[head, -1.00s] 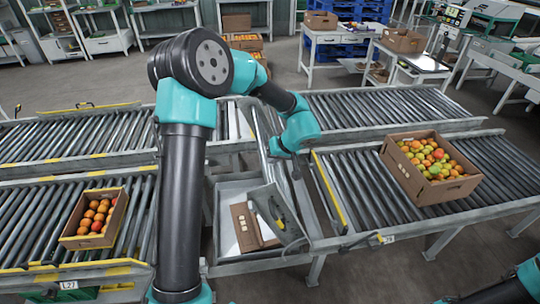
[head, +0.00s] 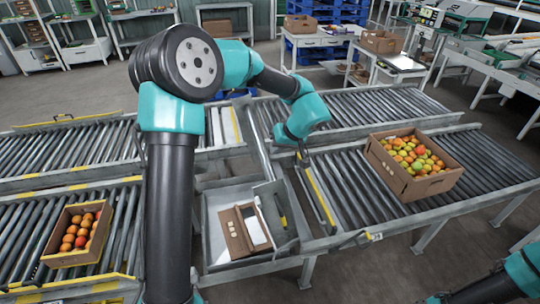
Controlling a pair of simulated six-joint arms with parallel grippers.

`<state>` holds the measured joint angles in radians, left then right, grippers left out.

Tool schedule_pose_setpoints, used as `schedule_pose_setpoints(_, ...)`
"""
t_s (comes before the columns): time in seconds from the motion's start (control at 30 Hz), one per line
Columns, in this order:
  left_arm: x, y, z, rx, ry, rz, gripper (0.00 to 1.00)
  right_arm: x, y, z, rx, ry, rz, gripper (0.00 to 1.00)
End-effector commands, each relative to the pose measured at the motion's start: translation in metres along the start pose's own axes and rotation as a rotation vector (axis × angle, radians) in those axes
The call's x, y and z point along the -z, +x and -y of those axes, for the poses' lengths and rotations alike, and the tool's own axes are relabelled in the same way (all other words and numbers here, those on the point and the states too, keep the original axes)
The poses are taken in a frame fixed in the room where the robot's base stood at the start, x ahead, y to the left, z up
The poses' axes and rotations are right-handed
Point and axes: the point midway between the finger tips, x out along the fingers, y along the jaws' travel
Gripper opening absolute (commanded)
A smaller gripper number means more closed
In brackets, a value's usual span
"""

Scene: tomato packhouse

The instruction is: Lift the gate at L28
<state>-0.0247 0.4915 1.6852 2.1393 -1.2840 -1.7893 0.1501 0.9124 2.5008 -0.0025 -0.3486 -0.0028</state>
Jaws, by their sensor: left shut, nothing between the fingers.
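A gap separates the left and right near conveyors. A yellow-edged bar (head: 319,197) runs along the gap end of the right conveyor; it may be the gate, but I cannot tell for sure. A small white tag (head: 376,236) is on the right conveyor's front rail, too small to read as L28. A grey plate with a yellow strip (head: 276,208) stands tilted in the gap. My left gripper (head: 303,159) is shut and empty, pointing down by the far end of the yellow-edged bar; contact cannot be told. My right gripper is out of view; only part of its arm shows lower right.
A grey bin (head: 216,225) below the gap holds a cardboard piece. A carton of tomatoes (head: 392,172) stands on the right conveyor, another (head: 60,257) on the left one. A second conveyor line (head: 360,107) runs behind. My left arm hides part of the left conveyor.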

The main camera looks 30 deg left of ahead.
Motion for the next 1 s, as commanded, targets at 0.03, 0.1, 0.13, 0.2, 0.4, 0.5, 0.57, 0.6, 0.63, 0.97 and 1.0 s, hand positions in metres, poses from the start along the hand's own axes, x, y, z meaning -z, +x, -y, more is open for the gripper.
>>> schedule_pose_setpoints(0.03,0.001,-0.01,0.002,-0.002,-0.001,-0.002,0.0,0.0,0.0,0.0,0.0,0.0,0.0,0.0)
schedule_pose_setpoints(0.1,0.001,-0.02,0.003,-0.002,-0.001,-0.001,0.0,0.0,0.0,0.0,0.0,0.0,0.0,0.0)
schedule_pose_setpoints(0.13,0.001,-0.024,0.004,-0.001,-0.001,-0.001,0.0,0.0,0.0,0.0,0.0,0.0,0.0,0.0)
schedule_pose_setpoints(0.2,0.001,-0.03,0.005,-0.001,-0.001,-0.001,0.0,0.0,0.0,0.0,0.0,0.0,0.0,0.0)
schedule_pose_setpoints(0.4,0.001,-0.038,0.007,0.0,0.0,0.0,0.0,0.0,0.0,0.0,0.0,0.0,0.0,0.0)
schedule_pose_setpoints(0.5,0.001,-0.037,0.007,0.0,0.0,0.0,0.0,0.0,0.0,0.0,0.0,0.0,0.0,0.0)
schedule_pose_setpoints(0.57,0.001,-0.037,0.007,0.0,0.0,0.0,0.0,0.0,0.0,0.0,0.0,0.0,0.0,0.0)
schedule_pose_setpoints(0.6,0.001,-0.037,0.007,0.0,0.0,0.0,0.0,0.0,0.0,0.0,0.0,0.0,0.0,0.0)
schedule_pose_setpoints(0.63,0.001,-0.037,0.007,0.0,0.0,0.0,0.0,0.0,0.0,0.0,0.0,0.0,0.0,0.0)
schedule_pose_setpoints(0.97,0.0,-0.017,0.003,0.002,0.001,0.003,0.0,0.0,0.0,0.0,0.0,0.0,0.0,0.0)
schedule_pose_setpoints(1.0,0.0,-0.013,0.002,0.001,0.001,0.002,0.0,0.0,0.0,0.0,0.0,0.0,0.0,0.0)
